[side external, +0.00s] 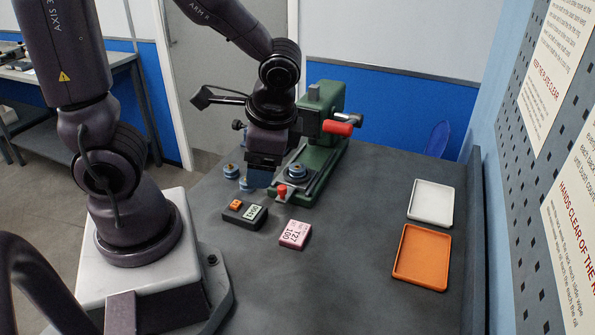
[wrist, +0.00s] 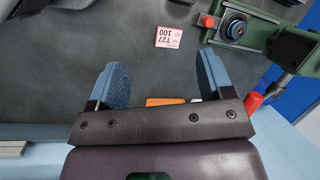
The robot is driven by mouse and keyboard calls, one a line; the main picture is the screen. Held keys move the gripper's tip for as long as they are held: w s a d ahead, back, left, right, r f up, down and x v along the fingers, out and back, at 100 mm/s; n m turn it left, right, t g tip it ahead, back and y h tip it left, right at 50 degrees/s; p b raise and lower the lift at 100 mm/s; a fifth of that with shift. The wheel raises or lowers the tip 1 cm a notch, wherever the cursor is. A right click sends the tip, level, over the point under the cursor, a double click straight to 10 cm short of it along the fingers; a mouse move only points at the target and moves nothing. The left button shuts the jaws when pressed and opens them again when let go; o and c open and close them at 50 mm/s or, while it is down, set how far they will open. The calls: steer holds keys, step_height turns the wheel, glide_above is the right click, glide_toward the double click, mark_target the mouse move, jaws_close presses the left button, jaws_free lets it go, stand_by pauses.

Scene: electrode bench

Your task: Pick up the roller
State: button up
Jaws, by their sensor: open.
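No object is clearly marked as the roller. My gripper (side external: 258,178) hangs above the bench beside the machine. In the wrist view its two blue fingers (wrist: 161,88) are wide apart with nothing held between them.
A black box with an orange button (side external: 245,214) and a pink block (side external: 295,234) lie in front of the machine. A red handle (side external: 338,128) sticks out of it. A white tray (side external: 431,222) and an orange tray (side external: 397,273) lie right. The front middle is clear.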

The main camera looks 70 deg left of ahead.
steer(key=a+f+m+g+y, duration=0.2)
steer(key=a+f+m+y, duration=0.3)
steer(key=f+m, duration=0.1)
steer(key=m+t+y, duration=0.4)
steer(key=m+t, duration=0.4)
steer(key=m, duration=0.4)
glide_toward(297, 164)
steer(key=shift+x, duration=3.6)
steer(key=shift+d, duration=0.1)
steer(key=c, duration=1.1)
steer(key=shift+c, duration=0.2)
